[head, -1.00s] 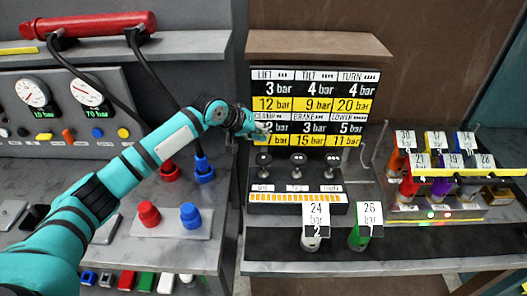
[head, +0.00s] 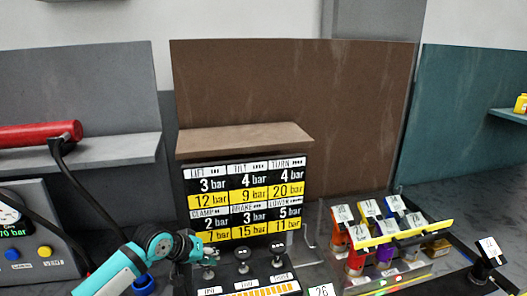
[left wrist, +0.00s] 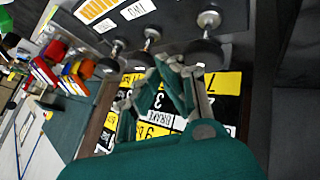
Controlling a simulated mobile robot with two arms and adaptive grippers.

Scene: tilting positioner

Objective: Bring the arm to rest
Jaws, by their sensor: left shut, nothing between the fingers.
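My left arm (head: 130,266) comes in from the lower left in the head view, teal with dark bands. My left gripper (head: 207,256) is shut and empty, in front of the lower left part of the pressure chart (head: 245,198) and close to the leftmost black-knobbed lever (head: 208,272). In the left wrist view the gripper fingers (left wrist: 157,88) reach up over the yellow, white and black chart (left wrist: 150,132), near the lever knobs (left wrist: 205,54). I cannot tell whether the fingers touch anything. My right gripper is not in view.
A clear rack (head: 350,262) of coloured, number-tagged cylinders stands to the right. A brown shelf (head: 243,139) juts out above the chart. A red cylinder with a black hose (head: 40,134) lies at the left, above a gauge panel (head: 32,232).

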